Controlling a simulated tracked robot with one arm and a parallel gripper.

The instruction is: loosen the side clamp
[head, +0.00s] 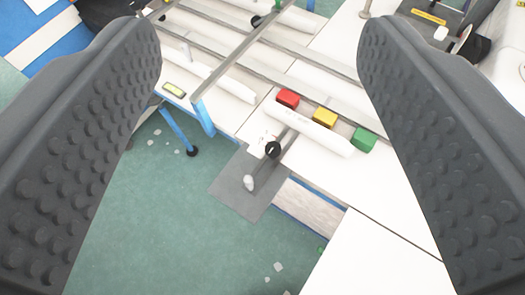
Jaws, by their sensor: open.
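My gripper (260,40) is open and empty, its two dark studded fingers filling the left and right sides of the head view. Between and beyond them is a white work table (385,255). At its near edge, a round black knob (272,149) sits by a thin metal bar, with a small pale knob (249,182) below it over a grey plate (240,197). These look like the side clamp, but I cannot tell its exact parts or how tight it is. The fingers appear apart from it.
Red (288,98), yellow (325,117) and green (363,139) blocks sit along a white bar (312,130). Metal rails (285,60) cross the table behind. A blue bracket (203,118) and blue leg (176,130) stand left. The green floor (150,235) has scattered pale scraps.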

